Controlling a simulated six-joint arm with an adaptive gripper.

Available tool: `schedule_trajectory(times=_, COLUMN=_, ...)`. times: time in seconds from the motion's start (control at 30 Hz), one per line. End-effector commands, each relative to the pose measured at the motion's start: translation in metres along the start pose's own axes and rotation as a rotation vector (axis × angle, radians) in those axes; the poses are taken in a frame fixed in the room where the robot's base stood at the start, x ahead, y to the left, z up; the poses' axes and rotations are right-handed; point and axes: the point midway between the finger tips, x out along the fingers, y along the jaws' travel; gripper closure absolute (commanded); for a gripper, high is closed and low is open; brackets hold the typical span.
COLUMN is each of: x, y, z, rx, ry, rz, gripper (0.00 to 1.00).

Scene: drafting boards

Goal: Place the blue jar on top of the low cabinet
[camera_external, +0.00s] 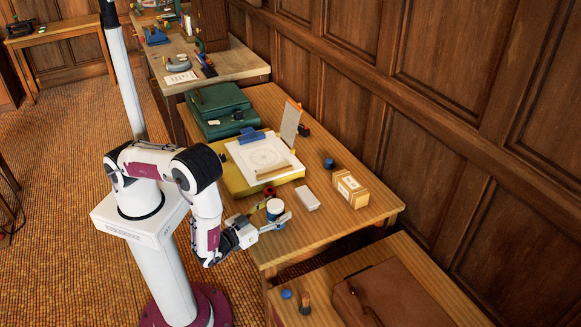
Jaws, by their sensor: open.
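A jar with a white top and a blue band (274,207) stands upright near the front edge of the wooden table (365,206). My gripper (272,220) is low at this jar, its fingers open beside or around it; I cannot tell whether they touch it. A small dark blue round object (328,163) stands farther back on the same table. The lower wooden piece at the bottom right, which looks like the low cabinet (330,274), carries a brown leather case (385,297), a small blue item (286,294) and a brown wooden-handled item (305,302).
A reddish ring-like item (269,191) is just behind the jar. Green cases (218,105) sit farther back.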

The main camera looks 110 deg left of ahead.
Motion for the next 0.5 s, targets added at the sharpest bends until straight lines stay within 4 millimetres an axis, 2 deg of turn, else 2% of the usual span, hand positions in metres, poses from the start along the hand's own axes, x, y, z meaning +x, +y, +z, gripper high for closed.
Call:
schedule_trajectory(times=0.27, x=-0.010, y=0.001, z=0.000, rx=0.001, ry=0.000, rz=0.002, gripper=0.43)
schedule_trajectory(times=0.5, x=-0.030, y=0.002, z=0.000, rx=0.001, ry=0.000, rz=0.003, gripper=0.43)
